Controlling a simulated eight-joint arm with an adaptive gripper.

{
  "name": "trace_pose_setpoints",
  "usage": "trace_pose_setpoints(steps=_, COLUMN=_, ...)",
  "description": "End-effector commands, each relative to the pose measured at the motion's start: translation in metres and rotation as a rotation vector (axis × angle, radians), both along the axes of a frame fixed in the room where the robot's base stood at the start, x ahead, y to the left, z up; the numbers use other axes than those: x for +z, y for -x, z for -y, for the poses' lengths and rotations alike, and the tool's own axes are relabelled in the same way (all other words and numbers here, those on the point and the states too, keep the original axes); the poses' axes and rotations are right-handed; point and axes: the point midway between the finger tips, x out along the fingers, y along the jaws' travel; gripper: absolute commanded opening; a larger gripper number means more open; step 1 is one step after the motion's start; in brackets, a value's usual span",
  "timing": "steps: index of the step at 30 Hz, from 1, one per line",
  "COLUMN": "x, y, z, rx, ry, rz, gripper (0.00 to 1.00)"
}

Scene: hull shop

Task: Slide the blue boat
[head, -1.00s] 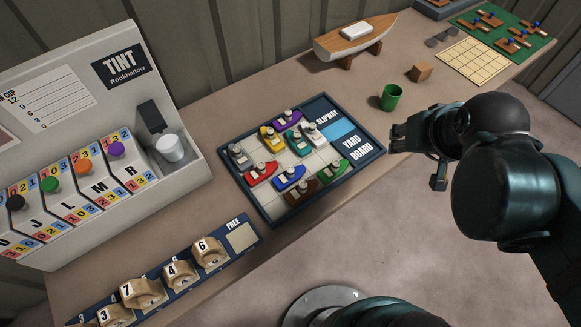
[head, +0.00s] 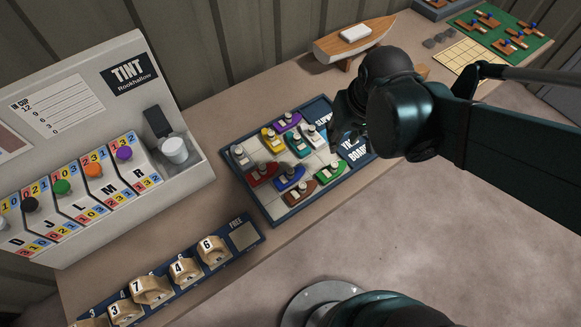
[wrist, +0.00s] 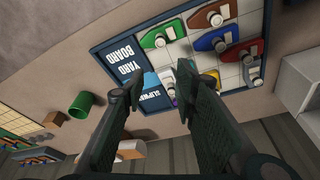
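The blue boat (head: 291,183) sits on the yard board (head: 268,212) in the lower middle, between the red boat (head: 262,173) and the brown boat (head: 300,192). In the wrist view the blue boat (wrist: 213,40) lies above the right finger, clear of it. My gripper (wrist: 168,78) is open and empty. Its fingers are apart over the board's slipway side and hide part of the slipway and some boats. In the head view my gripper (head: 345,122) hangs over the board's right part, to the right of the blue boat.
Grey, yellow, purple, white, teal and green (head: 329,170) boats crowd the board. A wooden model boat (head: 354,40) stands behind. The tint machine (head: 180,95) is at left, with a numbered rack (head: 190,270) in front. A green cup (wrist: 81,104) shows beside the board.

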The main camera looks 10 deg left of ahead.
Motion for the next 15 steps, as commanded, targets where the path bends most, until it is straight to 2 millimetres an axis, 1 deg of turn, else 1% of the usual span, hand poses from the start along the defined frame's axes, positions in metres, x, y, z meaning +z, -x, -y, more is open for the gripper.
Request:
trace_pose_setpoints(steps=1, x=-0.001, y=-0.001, z=-0.009, rx=0.018, ry=0.004, rz=-0.012, gripper=0.29)
trace_pose_setpoints(steps=8, x=-0.017, y=0.002, z=-0.043, rx=0.084, ry=0.03, rz=-0.073, gripper=0.29)
trace_pose_setpoints(steps=15, x=-0.035, y=0.009, z=-0.079, rx=0.155, ry=0.062, rz=-0.136, gripper=0.29)
